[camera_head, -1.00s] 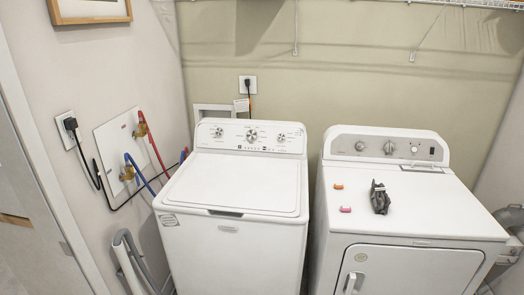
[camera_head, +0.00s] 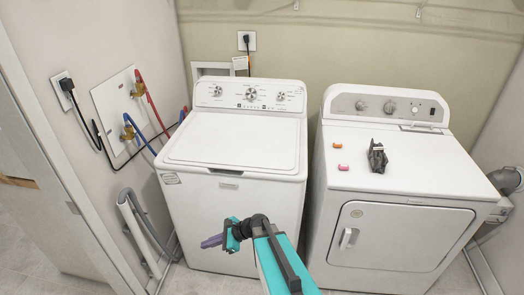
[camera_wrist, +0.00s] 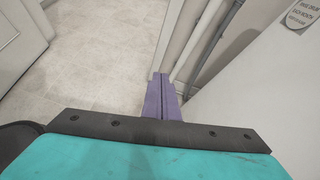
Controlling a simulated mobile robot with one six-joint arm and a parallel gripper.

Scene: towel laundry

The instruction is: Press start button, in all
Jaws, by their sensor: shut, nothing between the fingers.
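The white top-load washer (camera_head: 228,140) stands left of centre with its lid closed. Its control panel (camera_head: 249,95) at the back has several round knobs and a row of small buttons; the start button is too small to pick out. The white dryer (camera_head: 400,165) stands to the right, with its own panel (camera_head: 388,106) of knobs and a small display. My gripper (camera_head: 206,242) is in front of the washer's front face, below the lid's level. Its purple fingers are shut and empty, pointing left; in the wrist view the fingers (camera_wrist: 163,95) lie together over the floor.
A dark grey object (camera_head: 377,157), an orange item (camera_head: 336,145) and a pink item (camera_head: 343,167) lie on the dryer top. Hoses and a grey pipe (camera_head: 135,225) run along the left wall.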

